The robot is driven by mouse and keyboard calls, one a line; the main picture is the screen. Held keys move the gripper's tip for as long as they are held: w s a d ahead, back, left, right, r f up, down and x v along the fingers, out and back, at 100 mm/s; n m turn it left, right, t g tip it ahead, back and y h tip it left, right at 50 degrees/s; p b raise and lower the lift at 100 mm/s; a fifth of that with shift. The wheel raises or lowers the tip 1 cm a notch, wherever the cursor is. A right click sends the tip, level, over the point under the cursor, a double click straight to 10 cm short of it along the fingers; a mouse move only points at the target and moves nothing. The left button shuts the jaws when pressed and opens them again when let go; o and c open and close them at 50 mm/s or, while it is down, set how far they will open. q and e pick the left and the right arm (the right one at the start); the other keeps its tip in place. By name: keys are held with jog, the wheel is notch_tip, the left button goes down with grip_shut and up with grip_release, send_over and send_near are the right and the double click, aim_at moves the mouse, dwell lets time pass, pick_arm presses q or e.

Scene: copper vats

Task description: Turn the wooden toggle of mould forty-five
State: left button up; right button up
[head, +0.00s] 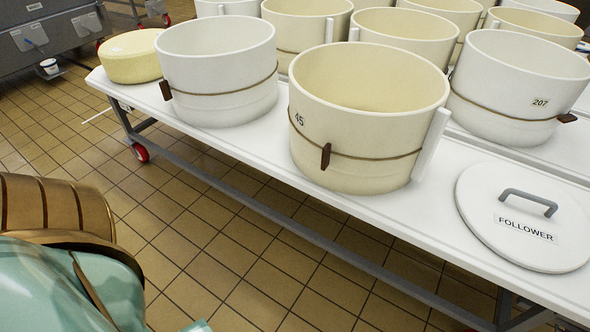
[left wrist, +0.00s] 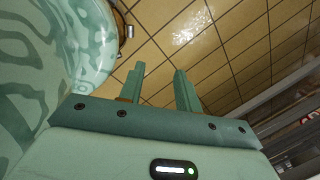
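Mould forty-five (head: 352,115) is a cream, open, empty round tub near the front edge of the white table, with "45" printed on its side. A thin cord circles it, and its dark brown wooden toggle (head: 326,156) stands roughly upright on the cord at the front. A white strip (head: 430,145) stands against the mould's right side. My left gripper (left wrist: 160,82) is open and empty in the left wrist view, pointing over bare tiled floor, away from the mould. Part of my left arm shows at the lower left of the head view. My right gripper is out of view.
A white mould (head: 215,65) and a yellow cheese wheel (head: 131,57) stand to the left. Mould 207 (head: 515,90) stands to the right. A white "FOLLOWER" lid (head: 524,220) lies near the table's front edge (head: 250,165). More moulds crowd behind. The floor in front is clear.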

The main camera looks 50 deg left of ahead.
aim_at(324, 155)
pick_arm(q)
jog(key=w+a+r+m+t+y, duration=0.2)
jog(key=w+a+r+m+t, duration=0.15)
jog(key=w+r, duration=0.6)
jog(key=w+a+r+m+t+y, duration=0.25)
jog(key=w+r+m+t, duration=0.25)
jog(key=w+r, duration=0.4)
jog(key=w+a+r+m+t+y, duration=0.25)
jog(key=w+r+m+t, duration=0.2)
jog(key=w+r, duration=0.5)
jog(key=w+a+r+m+t+h, duration=0.1)
jog(key=w+m, duration=0.3)
jog(key=w, duration=0.2)
jog(key=w+a+r+m+t+h, duration=0.1)
jog(key=w+m, duration=0.3)
jog(key=w, duration=0.2)
jog(key=w+r+m+t+h+p, duration=0.1)
jog(key=w+m+h, duration=0.1)
jog(key=w+m, duration=0.2)
jog(key=shift+r+x, duration=0.15)
jog(key=shift+x, duration=0.6)
jog(key=shift+r+x, duration=0.15)
jog(key=shift+x, duration=0.65)
grip_shut()
